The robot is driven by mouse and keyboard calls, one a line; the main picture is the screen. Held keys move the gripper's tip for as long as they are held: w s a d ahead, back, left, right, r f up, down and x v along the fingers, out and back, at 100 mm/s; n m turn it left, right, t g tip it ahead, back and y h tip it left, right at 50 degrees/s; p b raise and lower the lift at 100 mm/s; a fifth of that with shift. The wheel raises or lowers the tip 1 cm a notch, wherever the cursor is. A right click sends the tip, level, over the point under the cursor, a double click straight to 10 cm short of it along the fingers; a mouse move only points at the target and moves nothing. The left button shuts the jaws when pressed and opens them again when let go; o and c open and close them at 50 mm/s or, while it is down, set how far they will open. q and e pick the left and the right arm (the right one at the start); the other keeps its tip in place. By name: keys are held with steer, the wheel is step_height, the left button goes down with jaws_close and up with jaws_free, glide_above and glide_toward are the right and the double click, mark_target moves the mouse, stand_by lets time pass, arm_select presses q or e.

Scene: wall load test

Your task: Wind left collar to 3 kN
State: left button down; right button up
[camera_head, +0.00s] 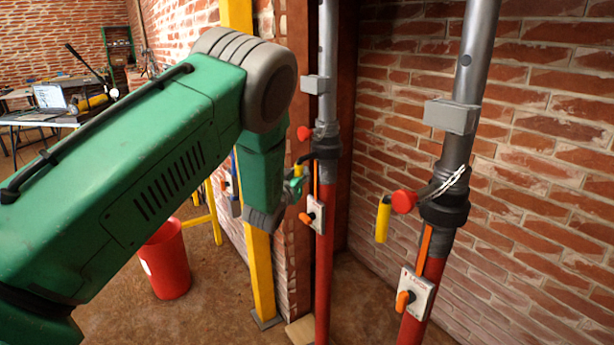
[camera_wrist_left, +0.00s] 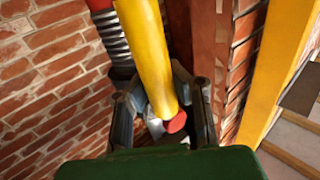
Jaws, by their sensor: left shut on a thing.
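The left prop has a red lower tube (camera_head: 325,270) and a grey upper tube (camera_head: 328,60). Its dark left collar (camera_head: 326,140) sits between them, with a red knob (camera_head: 305,133) on its left side. My left gripper (camera_head: 298,172) is beside this collar, partly hidden by my green arm. In the left wrist view my left gripper (camera_wrist_left: 163,112) is shut on the yellow handle (camera_wrist_left: 148,50), which runs between its fingers. A red round end (camera_wrist_left: 176,122) shows near the fingertips. A white box (camera_head: 314,212) with an orange knob is on the left prop; its reading is not legible. My right gripper is not in view.
A second prop stands to the right, with a dark collar (camera_head: 445,207), a hanging yellow handle (camera_head: 383,219) and a white box (camera_head: 417,291). A yellow post (camera_head: 260,270) and a red bucket (camera_head: 165,262) are left of the left prop. A brick wall (camera_head: 540,130) is behind.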

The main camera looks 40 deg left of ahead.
arm_select(q)
steer(key=c, duration=1.3)
jaws_free()
steer(key=shift+s+a+r, duration=0.15)
steer(key=shift+s+a, duration=0.2)
steer(key=shift+a, duration=0.15)
steer(key=shift+c, duration=0.2)
steer(key=shift+w+d, duration=0.1)
steer(key=shift+d, duration=0.05)
steer(key=shift+s+d, duration=0.25)
steer(key=shift+s, duration=0.2)
steer(key=v, duration=1.1)
steer(key=shift+f, duration=0.25)
steer(key=shift+a, duration=0.1)
